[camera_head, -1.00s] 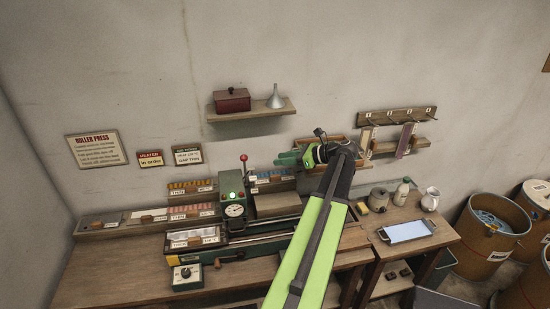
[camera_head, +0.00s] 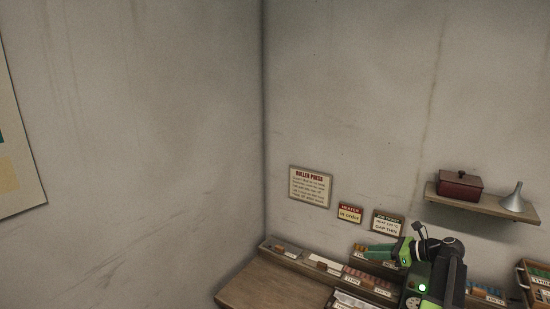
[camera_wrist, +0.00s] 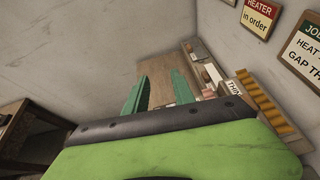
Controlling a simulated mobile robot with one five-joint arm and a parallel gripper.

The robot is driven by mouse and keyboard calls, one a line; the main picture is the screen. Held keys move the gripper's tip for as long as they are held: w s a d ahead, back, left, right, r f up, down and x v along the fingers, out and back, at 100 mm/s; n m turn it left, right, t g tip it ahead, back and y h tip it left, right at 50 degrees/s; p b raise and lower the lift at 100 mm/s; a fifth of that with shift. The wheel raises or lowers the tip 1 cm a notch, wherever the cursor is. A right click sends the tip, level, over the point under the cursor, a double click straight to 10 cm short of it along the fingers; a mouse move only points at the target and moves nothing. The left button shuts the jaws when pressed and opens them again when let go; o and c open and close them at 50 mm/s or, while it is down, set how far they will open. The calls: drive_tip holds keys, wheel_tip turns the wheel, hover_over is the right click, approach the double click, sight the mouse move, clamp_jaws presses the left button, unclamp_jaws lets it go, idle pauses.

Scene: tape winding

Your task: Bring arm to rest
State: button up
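My arm (camera_head: 445,278) rises at the lower right of the head view, in front of the roller press, and is bent at the top. My gripper (camera_head: 366,251) points left there, above the back of the bench. In the wrist view my gripper (camera_wrist: 158,76) shows two green fingers standing apart with nothing between them. The brown bench top (camera_wrist: 150,84) shows beyond them. The roller press (camera_head: 412,296) is mostly hidden or cut off; its green light is lit.
A shelf (camera_head: 470,199) with a dark red box (camera_head: 460,185) and a funnel (camera_head: 514,198) is at the right. Labelled trays (camera_head: 325,266) line the bench's back edge below the wall signs (camera_head: 311,187). The bench's left part (camera_head: 262,288) looks clear.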

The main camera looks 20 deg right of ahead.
drive_tip(key=w+a+f+n+g+y+b, duration=0.1)
drive_tip(key=w+a+f+n+g, duration=0.2)
drive_tip(key=a, duration=0.8)
drive_tip(key=w+a+f+n+g+y+b, duration=0.15)
drive_tip(key=w+a+f, duration=0.3)
drive_tip(key=a, duration=0.65)
drive_tip(key=a+f+n+g+h+b, duration=0.1)
drive_tip(key=a+f+n+g, duration=0.2)
drive_tip(key=a, duration=0.6)
drive_tip(key=a+f+n+g+h+b, duration=0.1)
drive_tip(key=a+f+n, duration=0.35)
drive_tip(key=a, duration=0.55)
drive_tip(key=s+a+f+n+g+h+b, duration=0.2)
drive_tip(key=s+a+f+n+h, duration=0.15)
drive_tip(key=s+a+n, duration=0.45)
drive_tip(key=s+d+f+n+h, duration=0.1)
drive_tip(key=d+f+n+h, duration=0.2)
drive_tip(key=n, duration=0.6)
drive_tip(key=shift+d+n+h, duration=0.4)
drive_tip(key=shift+d+h, duration=0.3)
drive_tip(key=shift+d, duration=0.4)
drive_tip(key=shift+s+g, duration=0.1)
drive_tip(key=shift+g, duration=0.15)
